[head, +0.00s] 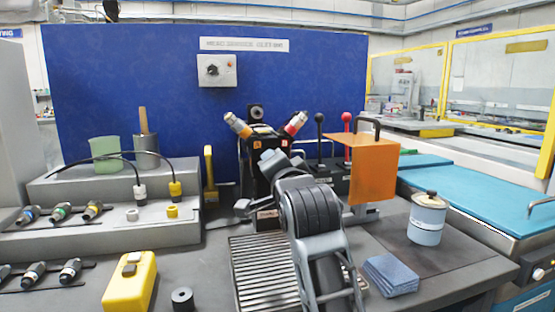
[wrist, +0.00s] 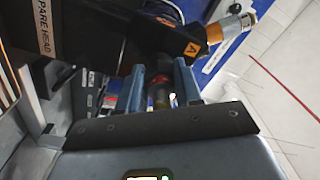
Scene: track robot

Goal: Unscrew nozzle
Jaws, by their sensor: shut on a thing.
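The dark machine head (head: 262,178) stands in front of the blue panel. It carries an orange-and-silver nozzle (head: 238,125) at upper left and a red-and-silver nozzle (head: 295,123) at upper right. My gripper (head: 270,160) is in front of the head, and my arm hides part of it. In the wrist view, my gripper (wrist: 160,88) is shut on a dark nozzle (wrist: 160,94) with a reddish band, between the two blue-grey fingers. Where it joins the head is not clear. The orange nozzle (wrist: 232,28) points to the upper right there, apart from the fingers.
A grey stepped rack (head: 110,200) with several connectors is at left. A yellow block (head: 130,282) and a black ring (head: 182,299) lie in front.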

